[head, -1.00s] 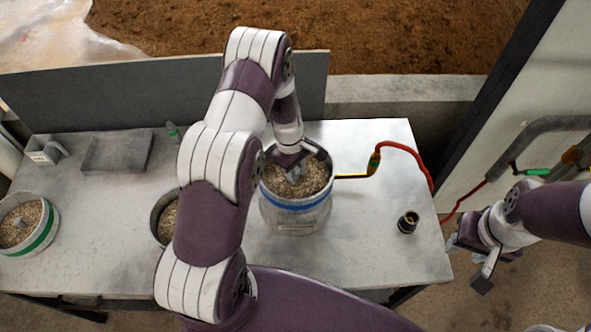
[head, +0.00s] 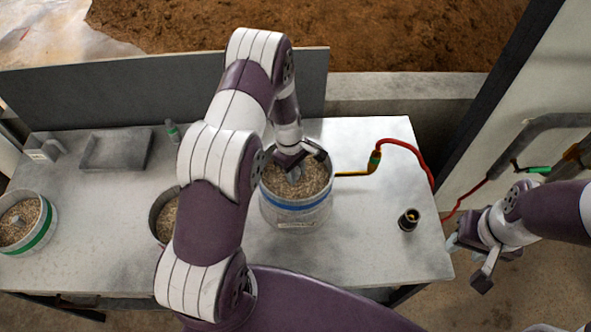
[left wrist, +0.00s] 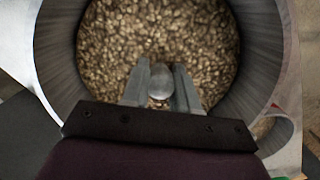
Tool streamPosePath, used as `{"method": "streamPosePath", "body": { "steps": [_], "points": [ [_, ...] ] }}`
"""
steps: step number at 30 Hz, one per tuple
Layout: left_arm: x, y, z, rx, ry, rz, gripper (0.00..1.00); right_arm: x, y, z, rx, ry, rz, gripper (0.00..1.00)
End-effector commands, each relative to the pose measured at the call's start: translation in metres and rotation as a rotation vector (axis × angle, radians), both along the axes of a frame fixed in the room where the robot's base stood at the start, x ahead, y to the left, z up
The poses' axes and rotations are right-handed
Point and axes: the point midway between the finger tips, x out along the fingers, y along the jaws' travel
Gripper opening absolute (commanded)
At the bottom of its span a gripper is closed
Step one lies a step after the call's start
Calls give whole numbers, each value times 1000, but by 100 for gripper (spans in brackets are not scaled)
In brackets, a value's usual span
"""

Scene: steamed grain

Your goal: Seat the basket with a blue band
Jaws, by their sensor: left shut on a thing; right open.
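The basket with a blue band (head: 268,202) is a pale round tub of grain at the middle right of the table in the head view. Its rim and inner wall (left wrist: 262,45) also show in the left wrist view. My left gripper (head: 293,174) reaches down inside the rim. Its fingers (left wrist: 160,88) are shut on a rounded grey knob (left wrist: 160,79) at the basket's middle. How the basket's underside sits is hidden. My right gripper (head: 466,263) is open and empty, off the table's right edge.
A green-banded basket (head: 42,232) stands at far left. Another grain basket (head: 160,203) is partly hidden behind my left arm. A yellow-handled fitting with a red hose (head: 425,160) lies right of the blue-banded basket. A dark cup (head: 408,220) stands near the right edge.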

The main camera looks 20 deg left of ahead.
Motion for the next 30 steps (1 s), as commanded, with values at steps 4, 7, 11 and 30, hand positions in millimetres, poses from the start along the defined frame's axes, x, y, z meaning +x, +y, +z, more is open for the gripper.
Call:
{"method": "streamPosePath", "body": {
  "steps": [4, 7, 11, 30],
  "points": [
    [1, 0, 1, 0, -3, 0, 0, 0, 0, 1, 0, 0, 0, 43],
    [1, 0, 1, 0, -3, 0, 58, 0, 0, 1, 0, 0, 0, 43],
    [1, 0, 1, 0, -2, 0, 58, 0, 0, 0, 0, 0, 0, 43],
    [6, 14, 95, 1, -7, 1, 58, 0, 0, -29, 0, 0, 0, 43]
  ]
}}
